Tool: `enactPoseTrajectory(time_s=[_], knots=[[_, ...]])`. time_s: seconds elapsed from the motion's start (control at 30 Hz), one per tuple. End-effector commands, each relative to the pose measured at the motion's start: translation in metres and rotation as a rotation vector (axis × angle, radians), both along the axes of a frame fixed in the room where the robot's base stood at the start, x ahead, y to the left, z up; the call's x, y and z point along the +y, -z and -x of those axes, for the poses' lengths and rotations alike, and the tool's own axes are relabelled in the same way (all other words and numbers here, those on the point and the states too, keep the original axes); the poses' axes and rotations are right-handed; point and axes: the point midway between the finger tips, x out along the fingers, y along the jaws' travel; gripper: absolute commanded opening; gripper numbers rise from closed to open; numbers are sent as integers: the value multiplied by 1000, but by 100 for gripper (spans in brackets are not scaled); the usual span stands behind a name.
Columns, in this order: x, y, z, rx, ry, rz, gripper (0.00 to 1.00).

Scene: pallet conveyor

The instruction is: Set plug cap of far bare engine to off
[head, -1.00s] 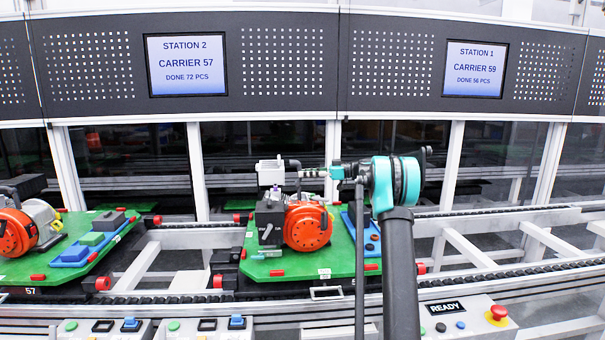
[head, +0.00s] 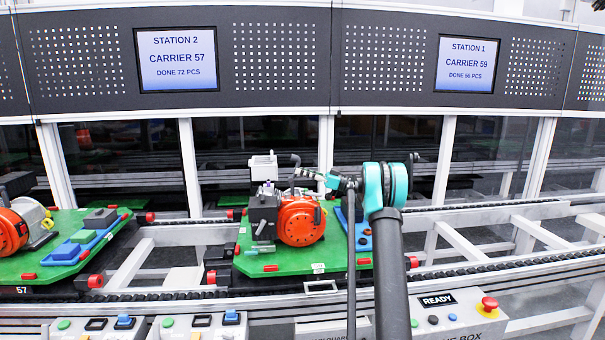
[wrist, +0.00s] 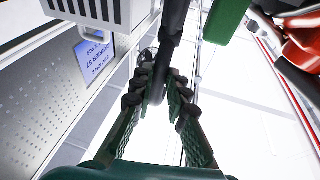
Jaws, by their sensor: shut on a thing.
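The middle engine has an orange round cover (head: 301,222) and a dark block on its left. It stands on a green pallet (head: 345,252). A black elbow-shaped plug cap (head: 295,159) shows above the engine, beside a pale grey box (head: 264,168). My gripper (head: 306,173) reaches in from the right at that height. In the wrist view, my gripper (wrist: 158,86) is shut on the black cap (wrist: 171,42), which lies between both fingers. Whether the cap touches the plug is hidden in both views.
Another orange engine (head: 12,231) is cut off at the left on its own green pallet (head: 45,266). Conveyor rails (head: 480,262) run along the front. A READY panel with a red button (head: 489,304) is at lower right.

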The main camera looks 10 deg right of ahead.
Motion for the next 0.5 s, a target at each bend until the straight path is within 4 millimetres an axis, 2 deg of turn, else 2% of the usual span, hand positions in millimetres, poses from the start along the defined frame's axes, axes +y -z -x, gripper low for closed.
enactPoseTrajectory(time_s=[0.17, 0.2, 0.33, 0.5], knots=[[0, 1, 0, 0, 0, 2, 0], [0, 1, 0, 0, 0, 2, 19], [0, 1, 0, 0, 0, 2, 36], [0, 0, 0, 0, 0, 1, 36]])
